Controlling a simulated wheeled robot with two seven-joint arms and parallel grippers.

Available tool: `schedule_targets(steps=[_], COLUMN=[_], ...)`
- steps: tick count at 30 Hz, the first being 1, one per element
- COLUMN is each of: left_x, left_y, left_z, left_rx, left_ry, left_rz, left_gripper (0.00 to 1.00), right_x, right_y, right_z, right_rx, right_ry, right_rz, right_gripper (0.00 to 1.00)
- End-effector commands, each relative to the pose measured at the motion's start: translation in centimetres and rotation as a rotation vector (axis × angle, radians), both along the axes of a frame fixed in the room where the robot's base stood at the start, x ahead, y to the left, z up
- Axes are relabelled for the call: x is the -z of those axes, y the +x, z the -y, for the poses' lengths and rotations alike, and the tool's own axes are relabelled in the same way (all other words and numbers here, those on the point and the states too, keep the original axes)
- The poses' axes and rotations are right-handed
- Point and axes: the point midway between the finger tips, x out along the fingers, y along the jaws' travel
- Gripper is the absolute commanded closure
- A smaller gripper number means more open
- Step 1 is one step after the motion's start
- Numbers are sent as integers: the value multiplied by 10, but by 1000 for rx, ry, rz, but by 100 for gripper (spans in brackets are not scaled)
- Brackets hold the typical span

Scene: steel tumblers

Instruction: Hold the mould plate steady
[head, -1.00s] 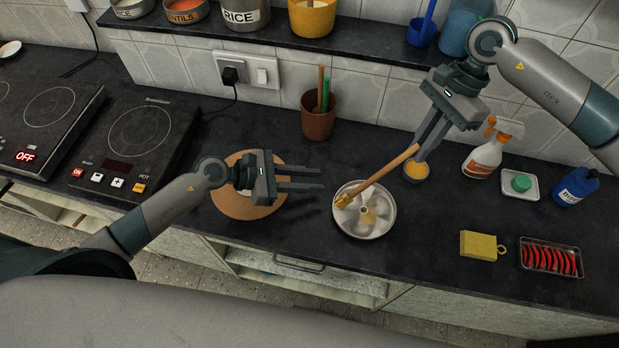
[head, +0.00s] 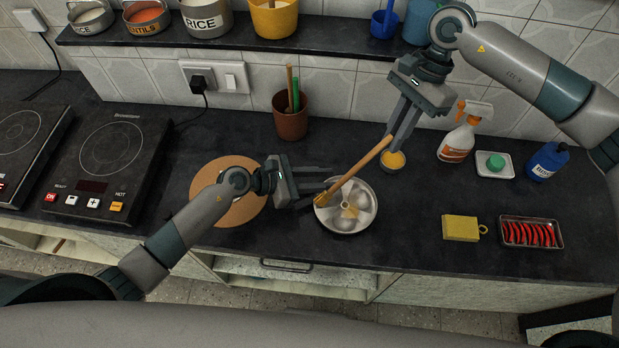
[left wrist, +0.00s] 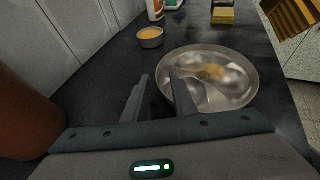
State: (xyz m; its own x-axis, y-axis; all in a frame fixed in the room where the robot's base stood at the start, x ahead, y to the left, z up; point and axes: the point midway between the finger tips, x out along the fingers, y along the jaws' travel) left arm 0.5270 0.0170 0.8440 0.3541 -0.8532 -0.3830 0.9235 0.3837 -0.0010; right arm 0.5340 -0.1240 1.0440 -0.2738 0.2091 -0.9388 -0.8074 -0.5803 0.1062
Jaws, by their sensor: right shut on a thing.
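The mould plate (head: 346,222) is a round steel dish with several rounded hollows. It lies flat on the dark counter and also shows in the left wrist view (left wrist: 238,92). My left gripper (head: 328,184) is level with the plate's left side, its fingers apart and empty. In the left wrist view the right finger overlaps the plate's near rim; I cannot tell whether it touches. My right gripper (head: 394,138) is shut on the wooden handle of a brush (head: 358,174). The brush head is over the plate's left rim, and yellowish smears show in the plate's middle.
A small cup of yellow liquid (head: 392,161) stands behind the plate. A brown pot (head: 291,122) is at the back, and a round wooden board (head: 232,212) lies under my left arm. A spray bottle (head: 457,140), yellow block (head: 460,228) and chilli tray (head: 531,233) are to the right.

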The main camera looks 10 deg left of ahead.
Motion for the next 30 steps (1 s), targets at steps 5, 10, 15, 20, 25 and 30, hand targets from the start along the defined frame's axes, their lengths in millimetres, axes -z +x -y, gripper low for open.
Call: schedule_targets(steps=[5,10,15,20,25,30], left_x=[6,8,8,7,8,8], left_y=[5,6,6,6,6,6], left_z=[13,16,16,16,16,16], left_rx=[1,1,1,1,1,1], left_ry=[0,1,1,0,1,1], left_rz=[0,0,0,0,0,0], left_gripper=[75,75,75,99,100,100], right_x=[0,0,0,0,0,0], right_y=[0,0,0,0,0,0], right_z=[0,0,0,0,0,0], right_rx=[0,0,0,0,0,0], right_ry=[0,0,0,0,0,0], right_rz=[0,0,0,0,0,0], right_gripper=[100,100,100,100,100,100])
